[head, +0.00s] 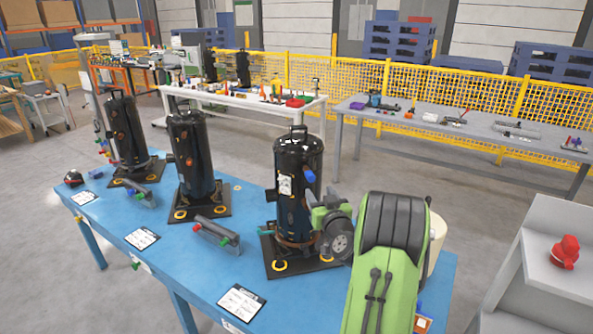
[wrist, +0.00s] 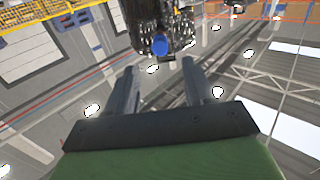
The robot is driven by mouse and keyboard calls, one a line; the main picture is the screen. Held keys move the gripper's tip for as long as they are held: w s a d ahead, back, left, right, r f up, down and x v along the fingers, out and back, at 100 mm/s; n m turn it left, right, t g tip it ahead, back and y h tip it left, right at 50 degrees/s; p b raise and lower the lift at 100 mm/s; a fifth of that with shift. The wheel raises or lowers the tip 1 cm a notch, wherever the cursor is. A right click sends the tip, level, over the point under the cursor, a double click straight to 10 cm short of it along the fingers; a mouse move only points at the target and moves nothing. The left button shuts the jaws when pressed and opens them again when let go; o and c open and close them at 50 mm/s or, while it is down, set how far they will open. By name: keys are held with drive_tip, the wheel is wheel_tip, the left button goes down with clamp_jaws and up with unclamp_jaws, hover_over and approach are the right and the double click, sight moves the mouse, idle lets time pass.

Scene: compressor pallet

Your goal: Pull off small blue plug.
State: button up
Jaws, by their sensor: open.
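The small blue plug (head: 309,176) sits on the upper right side of the nearest black compressor (head: 286,215). In the wrist view the blue plug (wrist: 160,46) shows as a round blue end on the dark compressor (wrist: 146,15), at the top centre. My gripper (wrist: 158,67) is open and empty, with its two fingers pointing at the compressor. The plug appears between the finger lines, just beyond the tips, and is not gripped. In the head view my green and black wrist is close to the compressor's right side; the fingertips are hard to make out.
The compressor stands on a black base plate on the blue table (head: 180,265). Two more black compressors (head: 190,160) stand to the left. Grey-handled tools (head: 215,233) and white cards (head: 241,301) lie along the front. A grey shelf with a red object (head: 565,252) stands at right.

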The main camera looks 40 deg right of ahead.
sight(312, 179)
drive_tip(key=p+x, duration=0.7)
drive_tip(key=p, duration=0.1)
drive_tip(key=shift+w+d+r, duration=0.1)
drive_tip(key=shift+w+d, duration=0.05)
drive_tip(key=shift+w, duration=0.2)
drive_tip(key=shift+w+d, duration=0.3)
drive_tip(key=shift+w, duration=0.2)
drive_tip(key=shift+b, duration=1.1)
idle(0.4)
clamp_jaws()
